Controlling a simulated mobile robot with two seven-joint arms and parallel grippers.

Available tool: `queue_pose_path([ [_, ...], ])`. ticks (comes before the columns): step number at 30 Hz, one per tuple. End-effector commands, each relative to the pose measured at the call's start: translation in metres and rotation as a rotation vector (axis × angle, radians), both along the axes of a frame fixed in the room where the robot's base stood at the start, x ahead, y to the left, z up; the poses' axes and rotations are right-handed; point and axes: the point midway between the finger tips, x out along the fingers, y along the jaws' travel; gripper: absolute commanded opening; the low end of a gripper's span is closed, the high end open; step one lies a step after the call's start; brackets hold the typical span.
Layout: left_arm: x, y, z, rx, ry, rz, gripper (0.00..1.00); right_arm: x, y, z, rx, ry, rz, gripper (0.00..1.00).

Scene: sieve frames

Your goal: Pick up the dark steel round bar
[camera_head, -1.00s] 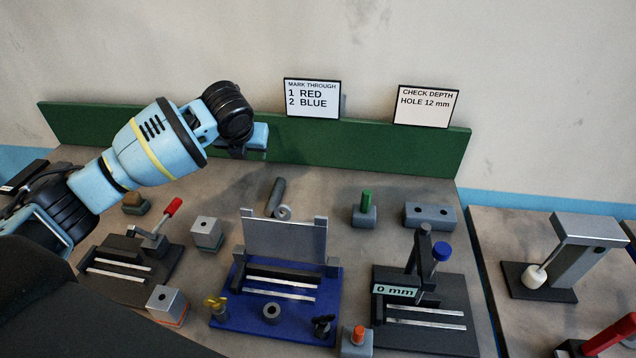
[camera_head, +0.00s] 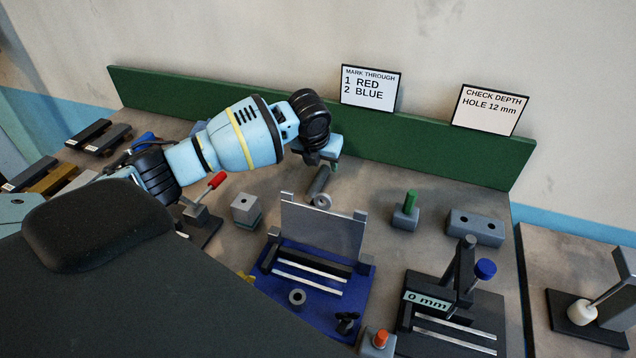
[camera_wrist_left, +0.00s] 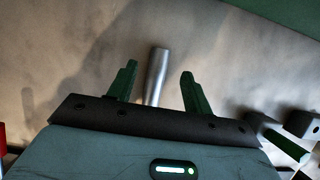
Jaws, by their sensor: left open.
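The dark steel round bar (camera_head: 319,181) lies on the bench behind the blue fixture, with a grey ring (camera_head: 321,200) at its near end. In the left wrist view the bar (camera_wrist_left: 157,72) shows as a grey cylinder between the two green fingers, with gaps on both sides. My left gripper (camera_head: 332,165) is open and over the far end of the bar; it also shows in the left wrist view (camera_wrist_left: 158,82). The bar's lower part is hidden behind the gripper's dark edge in that view. My right gripper is not in view.
A blue fixture (camera_head: 273,262) with an upright grey plate (camera_head: 322,228) stands in front of the bar. A grey block with a green pin (camera_head: 410,203) and a two-hole block (camera_head: 475,228) stand to the right. A green back panel (camera_head: 430,155) runs behind.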

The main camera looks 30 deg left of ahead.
Motion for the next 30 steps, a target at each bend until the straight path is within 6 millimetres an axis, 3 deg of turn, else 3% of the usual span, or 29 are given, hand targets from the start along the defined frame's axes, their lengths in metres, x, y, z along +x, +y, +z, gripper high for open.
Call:
queue_pose_path([
  [7, 0.014, 0.004, -0.032, 0.0, 0.004, 0.002, 0.5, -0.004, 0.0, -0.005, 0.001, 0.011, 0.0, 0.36],
  [17, 0.017, 0.005, -0.036, 0.001, 0.0, 0.0, 0.5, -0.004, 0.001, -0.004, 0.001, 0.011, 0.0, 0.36],
  [28, 0.016, 0.005, -0.036, 0.001, 0.0, 0.0, 0.03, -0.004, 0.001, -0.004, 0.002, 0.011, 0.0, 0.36],
  [30, 0.016, 0.005, -0.036, 0.001, 0.0, 0.0, 0.0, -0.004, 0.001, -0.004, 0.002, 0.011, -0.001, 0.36],
])
